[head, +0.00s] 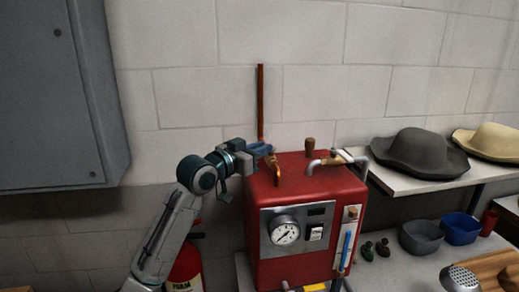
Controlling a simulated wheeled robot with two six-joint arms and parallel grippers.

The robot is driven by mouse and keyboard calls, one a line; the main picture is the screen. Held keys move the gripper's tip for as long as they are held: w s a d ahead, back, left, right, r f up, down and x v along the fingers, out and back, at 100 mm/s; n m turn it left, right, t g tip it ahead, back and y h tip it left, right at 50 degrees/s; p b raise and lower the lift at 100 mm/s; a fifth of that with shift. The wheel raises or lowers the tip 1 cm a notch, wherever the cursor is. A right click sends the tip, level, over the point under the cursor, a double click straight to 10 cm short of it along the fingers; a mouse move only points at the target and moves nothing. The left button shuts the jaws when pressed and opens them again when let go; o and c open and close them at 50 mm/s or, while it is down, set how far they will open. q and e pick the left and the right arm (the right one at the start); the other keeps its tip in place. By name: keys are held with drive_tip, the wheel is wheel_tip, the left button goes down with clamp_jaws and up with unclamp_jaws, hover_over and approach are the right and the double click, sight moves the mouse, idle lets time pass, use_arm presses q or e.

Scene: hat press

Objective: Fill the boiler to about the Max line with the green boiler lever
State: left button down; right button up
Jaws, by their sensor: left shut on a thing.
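The red boiler (290,190) stands in the middle of the head view. My left gripper (262,149) is at its top left rear, beside the copper pipe, shut on a small lever that looks blue rather than green. The gripper hides part of this lever. A sight glass (346,252) on the boiler's right front shows a blue water column; its Max line is too small to read. A round gauge (285,231) is on the front panel. A small dark green knob-like thing (382,247) is right of the boiler. My right gripper is not in view.
A tall copper pipe (261,100) rises behind the boiler. A red extinguisher (187,268) stands at the lower left. A shelf with a dark hat (420,153) and a tan hat (490,142) is at the right. Grey (421,238) and blue (460,230) bowls stand below it.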

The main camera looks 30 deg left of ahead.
use_arm(q)
drive_tip(key=shift+a, duration=0.1)
drive_tip(key=shift+w+a+f+m+g+h+b, duration=0.1)
drive_tip(key=shift+a+m+g+h+b, duration=0.1)
drive_tip(key=shift+m+h+b, duration=0.3)
drive_tip(key=shift+w+a+m+g+h+b, duration=0.1)
drive_tip(key=shift+m+g+h+b, duration=0.15)
drive_tip(key=shift+h, duration=0.35)
drive_tip(key=m+g+h+b, duration=0.1)
drive_tip(key=m+h+b, duration=0.1)
drive_tip(key=h+b, duration=0.1)
drive_tip(key=a+m+g+h+b, duration=0.1)
drive_tip(key=shift+w+g+b, duration=0.3)
drive_tip(key=shift+g+b, duration=0.05)
drive_tip(key=shift+w+a+m+g+h+b, duration=0.15)
drive_tip(key=shift+w+m+g+h+b, duration=0.05)
drive_tip(key=shift+m+g+h+b, duration=0.5)
drive_tip(key=shift+w+a+m+g+h+b, duration=0.15)
drive_tip(key=shift+m+g+h+b, duration=0.4)
drive_tip(key=shift+m+g+h, duration=0.2)
drive_tip(key=shift+r, duration=0.2)
drive_tip(key=c, duration=1.4)
unclamp_jaws()
drive_tip(key=shift+o, duration=0.2)
